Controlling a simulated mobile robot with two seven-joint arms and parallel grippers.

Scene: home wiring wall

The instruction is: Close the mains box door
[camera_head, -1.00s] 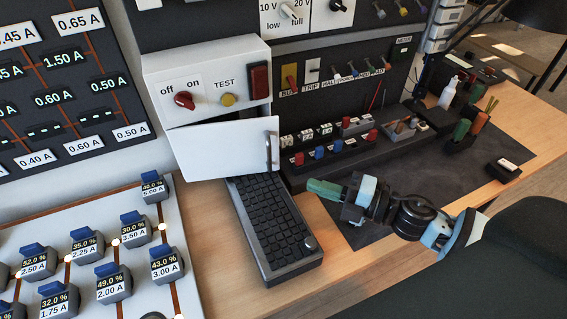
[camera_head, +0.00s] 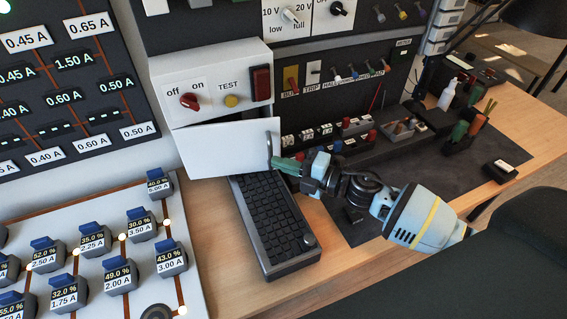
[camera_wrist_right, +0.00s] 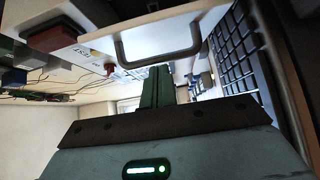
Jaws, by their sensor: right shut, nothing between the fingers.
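The mains box (camera_head: 212,85) is white, with a red knob, a yellow TEST button and a red switch on its front. Its white door (camera_head: 225,150) hangs below that front and stands ajar, with a dark gap along its top edge. The door's handle (camera_head: 269,147) is at its right edge; in the right wrist view the dark handle (camera_wrist_right: 160,48) shows as a bar just beyond the fingers. My right gripper (camera_head: 279,164) has its green fingers together and empty, close beside the handle. I cannot tell whether they touch. My left gripper is not in view.
A black keyboard (camera_head: 272,222) lies on the wooden desk just below the door. A panel of switches and small coloured parts (camera_head: 340,140) stands right of the box. A white board with several blue-topped modules (camera_head: 90,290) is at lower left. The dark mat (camera_head: 420,180) has free room.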

